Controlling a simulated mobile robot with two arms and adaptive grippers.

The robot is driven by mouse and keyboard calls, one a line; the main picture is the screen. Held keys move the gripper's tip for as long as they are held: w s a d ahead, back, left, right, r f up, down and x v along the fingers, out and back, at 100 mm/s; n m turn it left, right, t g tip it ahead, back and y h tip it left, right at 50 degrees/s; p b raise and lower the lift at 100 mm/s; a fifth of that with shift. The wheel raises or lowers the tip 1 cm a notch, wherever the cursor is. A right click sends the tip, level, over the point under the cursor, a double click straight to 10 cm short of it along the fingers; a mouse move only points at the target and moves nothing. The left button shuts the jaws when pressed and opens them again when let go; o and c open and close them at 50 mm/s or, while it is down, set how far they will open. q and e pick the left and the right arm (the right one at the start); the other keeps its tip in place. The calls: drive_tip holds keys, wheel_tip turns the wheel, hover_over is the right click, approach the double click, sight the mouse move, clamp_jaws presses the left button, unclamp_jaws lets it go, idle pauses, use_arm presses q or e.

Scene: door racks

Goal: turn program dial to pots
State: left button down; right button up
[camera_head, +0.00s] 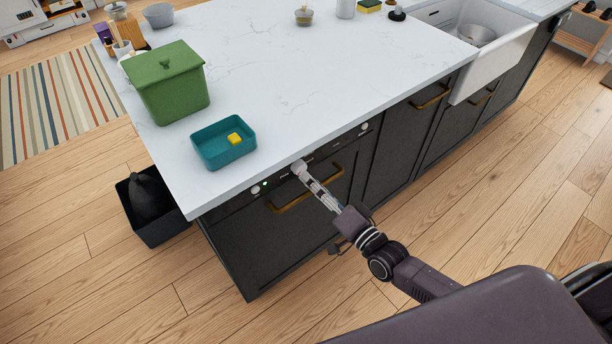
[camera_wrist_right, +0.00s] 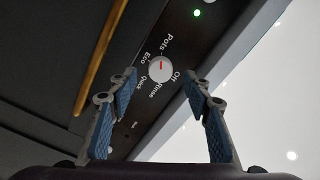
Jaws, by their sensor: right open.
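The program dial (camera_wrist_right: 160,69) is a round white knob with a short red mark, on a dark panel in the right wrist view. Labels Pots, Off, Rinse, Quick and Eco surround it. The red mark points up the picture, roughly toward Pots (camera_wrist_right: 167,43). My right gripper (camera_wrist_right: 162,80) is open, its blue-padded fingers either side of the dial; I cannot tell whether they touch it. In the head view my right gripper (camera_head: 304,174) reaches the dark control panel under the counter edge, around a white knob (camera_head: 298,165). My left gripper is not in view.
A brass handle (camera_head: 305,191) runs across the dark front just below the panel. A green light (camera_wrist_right: 197,13) glows near the dial. The white countertop (camera_head: 300,70) overhangs closely, holding a teal tray (camera_head: 211,155) and green bin (camera_head: 174,91). The floor in front is clear.

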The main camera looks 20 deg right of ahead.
drive_tip(key=v, duration=0.7)
drive_tip(key=shift+s, duration=0.3)
drive_tip(key=shift+d, duration=0.1)
drive_tip(key=s+d+f+n+g+h, duration=0.2)
drive_tip(key=s+f+g, duration=0.15)
drive_tip(key=f, duration=0.65)
drive_tip(key=s+d+f+n+g+h, duration=0.15)
drive_tip(key=s+f, duration=0.25)
drive_tip(key=f, duration=0.6)
drive_tip(key=s+d+f+n+g+h, duration=0.1)
drive_tip(key=s+d+f+n+g, duration=0.2)
drive_tip(key=f, duration=0.8)
drive_tip(key=s+a+f+n+g+h, duration=0.1)
drive_tip(key=s+f+g, duration=0.3)
drive_tip(key=s, duration=1)
drive_tip(key=s+a+f+n+g, duration=0.3)
drive_tip(key=s+f+g, duration=0.1)
drive_tip(key=s+f, duration=0.7)
drive_tip(key=s, duration=0.3)
drive_tip(key=shift+s+h, duration=0.25)
drive_tip(key=shift+h, duration=0.1)
drive_tip(key=shift+f, duration=0.1)
